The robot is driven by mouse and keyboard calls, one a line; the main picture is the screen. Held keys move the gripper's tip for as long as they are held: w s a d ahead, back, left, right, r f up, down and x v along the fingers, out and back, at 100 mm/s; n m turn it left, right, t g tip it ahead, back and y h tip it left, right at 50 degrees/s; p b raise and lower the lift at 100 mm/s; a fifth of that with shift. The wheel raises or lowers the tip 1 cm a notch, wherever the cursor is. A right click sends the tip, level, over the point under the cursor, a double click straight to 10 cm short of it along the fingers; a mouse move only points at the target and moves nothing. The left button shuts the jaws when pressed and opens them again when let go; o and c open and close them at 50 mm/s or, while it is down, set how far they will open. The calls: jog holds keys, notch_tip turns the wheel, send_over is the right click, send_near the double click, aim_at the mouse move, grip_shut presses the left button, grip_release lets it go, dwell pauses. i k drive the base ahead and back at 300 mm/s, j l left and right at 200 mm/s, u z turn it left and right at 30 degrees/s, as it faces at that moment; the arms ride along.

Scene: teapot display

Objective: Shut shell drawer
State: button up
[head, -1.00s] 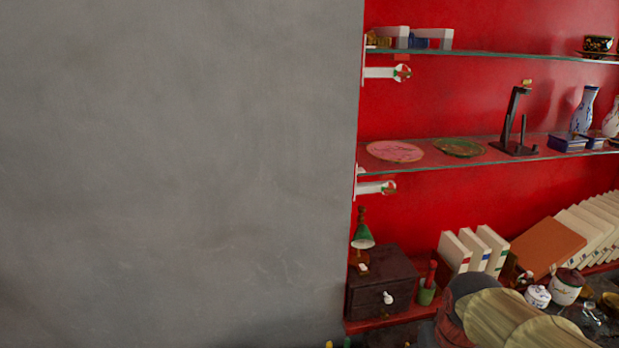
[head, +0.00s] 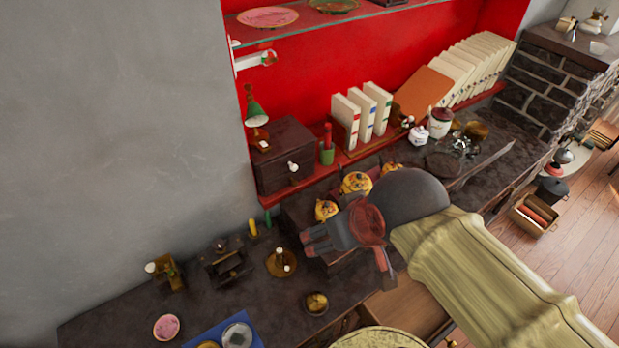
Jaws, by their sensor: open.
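A light-brown wooden drawer (head: 408,303) appears pulled out below the front edge of the dark counter, in the lower middle of the head view. My arm and the counter edge hide part of it, and I cannot see its front or any shell mark. A small dark cabinet (head: 284,150) with a white knob stands on the red shelf; its drawer looks closed. My gripper (head: 309,241) is open, with dark fingers pointing left above the counter, behind and left of the wooden drawer. It appears empty and apart from the drawer.
The dark counter (head: 120,312) holds a brass dish (head: 316,303), a candle holder (head: 281,263), a blue tray (head: 200,340) and a pink plate (head: 166,327). Yellow patterned pots (head: 355,183) stand close behind my gripper. Wooden floor (head: 585,220) shows at right.

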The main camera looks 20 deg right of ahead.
aim_at(410, 308)
jog(key=k+l+z, duration=0.2)
jog(key=k+z, duration=0.2)
jog(key=k+l+z, duration=0.6)
jog(key=z, duration=0.15)
jog(key=i+z, duration=0.1)
jog(key=z, duration=0.2)
